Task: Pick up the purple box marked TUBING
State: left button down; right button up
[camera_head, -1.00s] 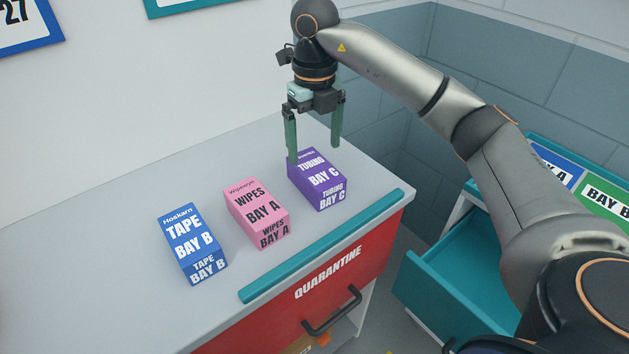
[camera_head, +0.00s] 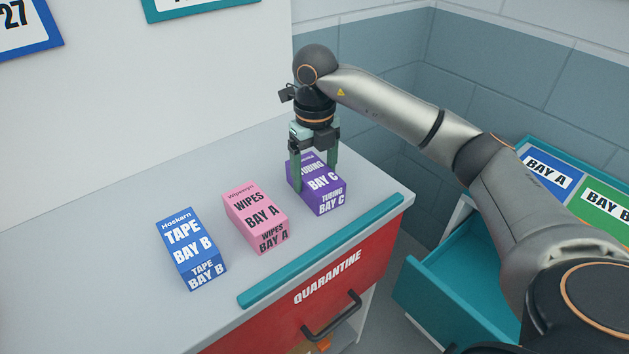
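The purple box (camera_head: 325,197) marked TUBING BAY C lies on the grey counter, at the right end of a row of three boxes. My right gripper (camera_head: 316,182) has come down over it from above. One green finger is at the box's left side and the other is at its right side, spread about the box's width. I cannot tell whether the fingers touch the box. The gripper hides part of the box's top at the far end. My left gripper is not in view.
A pink WIPES BAY A box (camera_head: 255,220) and a blue TAPE BAY B box (camera_head: 190,248) stand to the left. A teal strip (camera_head: 320,250) runs along the counter (camera_head: 110,250) front, above the red QUARANTINE drawer (camera_head: 345,280). An open teal drawer (camera_head: 455,290) is at right.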

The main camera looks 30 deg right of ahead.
jog(key=c, duration=1.1)
jog(key=shift+o, duration=0.2)
